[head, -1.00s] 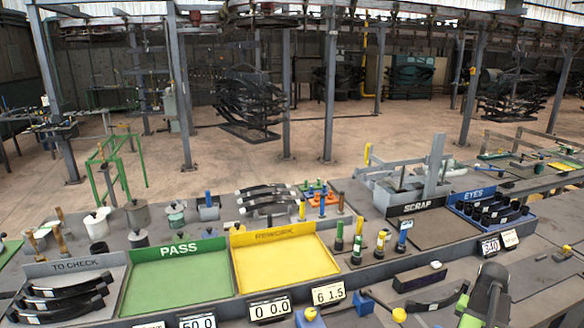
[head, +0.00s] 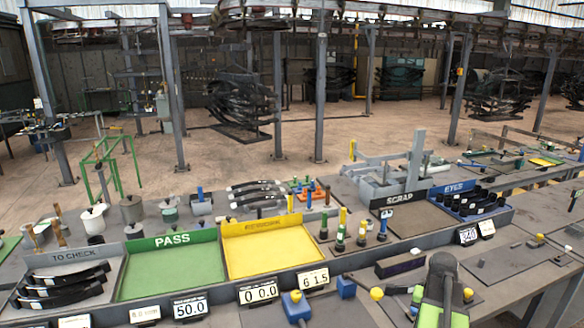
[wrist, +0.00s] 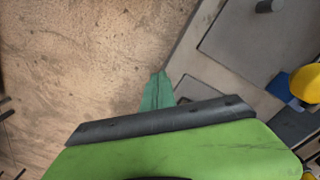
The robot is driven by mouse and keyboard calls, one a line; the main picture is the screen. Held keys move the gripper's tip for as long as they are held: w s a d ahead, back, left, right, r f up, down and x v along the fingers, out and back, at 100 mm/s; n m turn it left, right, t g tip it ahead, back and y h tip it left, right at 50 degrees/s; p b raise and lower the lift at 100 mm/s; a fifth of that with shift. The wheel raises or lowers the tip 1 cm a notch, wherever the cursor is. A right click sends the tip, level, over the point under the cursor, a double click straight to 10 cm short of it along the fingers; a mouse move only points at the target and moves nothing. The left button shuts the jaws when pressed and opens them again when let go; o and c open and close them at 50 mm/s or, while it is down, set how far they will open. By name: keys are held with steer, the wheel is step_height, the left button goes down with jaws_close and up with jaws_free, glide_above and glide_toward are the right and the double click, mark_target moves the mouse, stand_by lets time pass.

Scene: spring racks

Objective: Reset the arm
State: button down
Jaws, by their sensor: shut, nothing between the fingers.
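My gripper (wrist: 157,90) shows in the wrist view as two teal fingers pressed together beyond a dark bar and a green body. It is shut with nothing between the fingers. The fingertips lie over the bare floor beside a grey table edge. In the head view my arm (head: 440,292), black and green, rises at the bottom right in front of the bench. I cannot make out the fingertips there.
The bench holds a TO CHECK tray (head: 33,284) with dark springs, an empty green PASS tray (head: 170,270) and an empty yellow REWORK tray (head: 270,255). A long dark block (head: 402,264) lies near my arm.

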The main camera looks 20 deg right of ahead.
steer(key=w+a+n, duration=0.3)
steer(key=w+a, duration=0.3)
steer(key=a, duration=0.5)
steer(key=w+a+n, duration=0.2)
steer(key=w+a, duration=0.3)
steer(key=a, duration=0.6)
steer(key=a+n, duration=0.1)
steer(key=a, duration=0.6)
steer(key=a+n, duration=0.2)
steer(key=a, duration=0.5)
steer(key=w+a+n, duration=0.1)
steer(key=a+n, duration=0.1)
steer(key=a, duration=0.5)
steer(key=shift+f, duration=0.2)
steer(key=shift+w, duration=0.1)
steer(key=shift+d, duration=0.1)
